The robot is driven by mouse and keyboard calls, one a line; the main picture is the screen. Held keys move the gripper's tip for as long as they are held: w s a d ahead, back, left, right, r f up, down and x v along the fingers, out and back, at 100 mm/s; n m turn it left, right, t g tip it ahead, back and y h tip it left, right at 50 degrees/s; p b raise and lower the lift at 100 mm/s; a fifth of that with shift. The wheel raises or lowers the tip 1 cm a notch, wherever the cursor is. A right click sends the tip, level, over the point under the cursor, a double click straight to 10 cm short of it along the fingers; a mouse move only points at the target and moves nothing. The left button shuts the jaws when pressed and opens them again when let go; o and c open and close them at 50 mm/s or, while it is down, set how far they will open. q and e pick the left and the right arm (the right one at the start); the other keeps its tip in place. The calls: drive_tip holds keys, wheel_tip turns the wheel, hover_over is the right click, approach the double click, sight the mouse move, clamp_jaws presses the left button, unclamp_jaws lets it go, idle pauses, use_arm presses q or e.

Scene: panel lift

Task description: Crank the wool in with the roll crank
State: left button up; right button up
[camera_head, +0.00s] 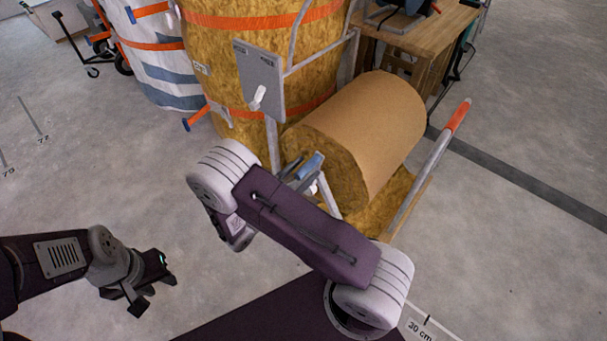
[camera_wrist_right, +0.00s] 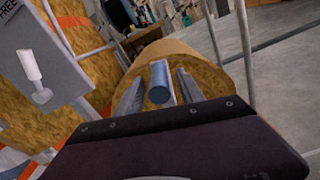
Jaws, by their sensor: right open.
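The wool roll (camera_head: 385,125) lies in a cradle, with brown facing around it and a yellow wool end face (camera_head: 340,165) toward me. The crank's blue grip (camera_head: 311,165) is in front of that end face and also shows in the right wrist view (camera_wrist_right: 159,83). My right gripper (camera_wrist_right: 159,78) is open, its two fingers on either side of the blue grip. I cannot tell whether they touch it. In the head view my right arm hides most of this gripper. My left gripper (camera_head: 150,287) is low at the left, empty, with its fingers apart.
A grey panel with a white lever (camera_head: 260,97) stands on a post beside the crank. Large strapped wool rolls (camera_head: 235,60) stand behind. A rail with an orange end (camera_head: 457,115) runs along the cradle's right. A wooden bench (camera_head: 425,40) is at the back.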

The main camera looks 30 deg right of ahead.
clamp_jaws()
idle(1.4)
